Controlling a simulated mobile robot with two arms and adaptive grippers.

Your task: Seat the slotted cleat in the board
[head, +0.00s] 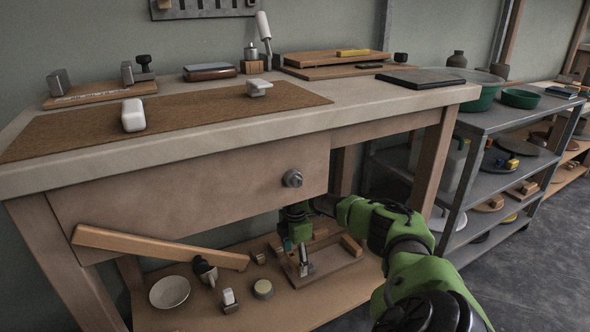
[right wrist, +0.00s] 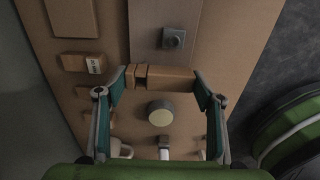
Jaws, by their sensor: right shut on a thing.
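My right gripper (head: 295,242) is low over the shelf under the bench in the head view. In the right wrist view its teal fingers (right wrist: 163,92) are shut on the ends of a wooden block with a narrow slot near its left end, the slotted cleat (right wrist: 172,78). The cleat is hard to make out in the head view, behind the fingers. The brown board (head: 335,268) lies on the shelf, with a small grey metal post (head: 305,264) on it. In the wrist view the board (right wrist: 150,30) and post (right wrist: 174,38) lie just above the cleat. My left gripper is not in view.
A round tin (head: 262,289), a white bowl (head: 169,292) and small parts lie left of the board. A slanting wooden bar (head: 160,246) crosses in front of the shelf. The drawer front (head: 190,187) is above the gripper, and a bench leg (head: 432,160) stands right.

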